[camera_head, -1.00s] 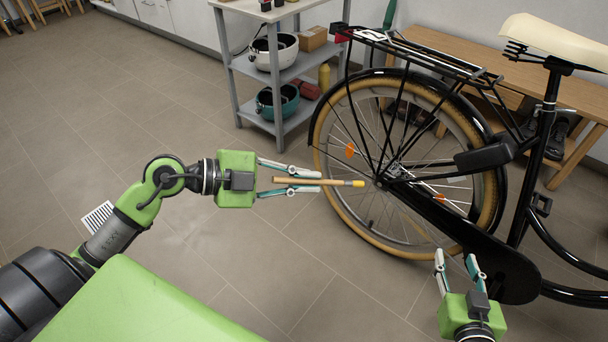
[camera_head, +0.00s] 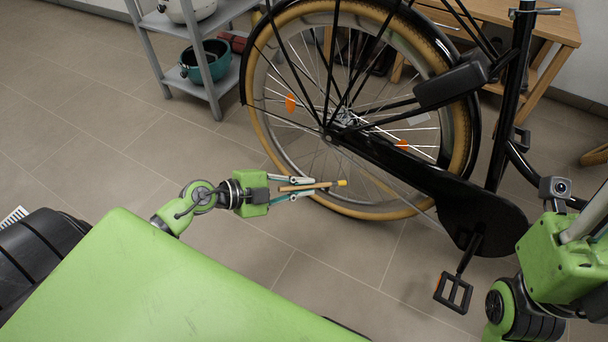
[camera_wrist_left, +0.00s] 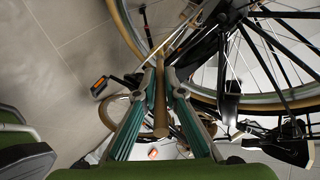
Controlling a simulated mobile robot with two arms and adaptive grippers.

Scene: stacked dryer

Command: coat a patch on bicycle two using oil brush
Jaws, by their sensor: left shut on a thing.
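The black bicycle (camera_head: 478,212) fills the right side of the head view; its rear wheel with a tan tyre (camera_head: 372,212) faces me. My left gripper (camera_head: 306,189) is shut on the oil brush (camera_head: 318,186), a thin wooden handle with a yellow tip. The brush points right and overlaps the lower part of the wheel in the picture; I cannot tell whether it touches. In the left wrist view the brush handle (camera_wrist_left: 161,100) sits between the two fingers, with spokes and tyre beyond. My right arm shows at the right edge; its fingers are out of view.
A grey shelf cart (camera_head: 207,75) with a teal pot (camera_head: 205,62) stands at upper left. A wooden bench (camera_head: 545,22) is behind the bicycle. The pedal (camera_head: 453,293) hangs low toward me. The tiled floor at left is clear.

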